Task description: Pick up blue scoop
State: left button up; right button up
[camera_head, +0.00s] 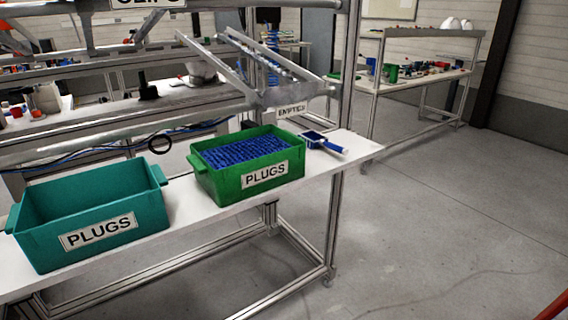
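The blue scoop (313,137) lies on the white shelf (358,147) at its right end, just right of the green box. Its handle (334,148) points to the right and toward the front, and ends in a pale tip. Neither of my grippers shows in the head view, so nothing is seen holding the scoop.
The green box (229,190) labelled PLUGS is full of blue plugs (240,150). A teal box (90,238) labelled PLUGS stands to its left and looks empty. Metal frame posts (344,90) rise behind the shelf.

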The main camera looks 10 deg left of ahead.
aim_at(325, 145)
jog(key=u, duration=1.35)
jog(key=z, duration=1.35)
jog(key=i+l, duration=0.4)
jog(key=i, duration=0.15)
jog(key=i+l+u, duration=0.15)
jog(key=u, duration=0.2)
jog(key=i+l+u, duration=0.35)
jog(key=k+j, duration=0.1)
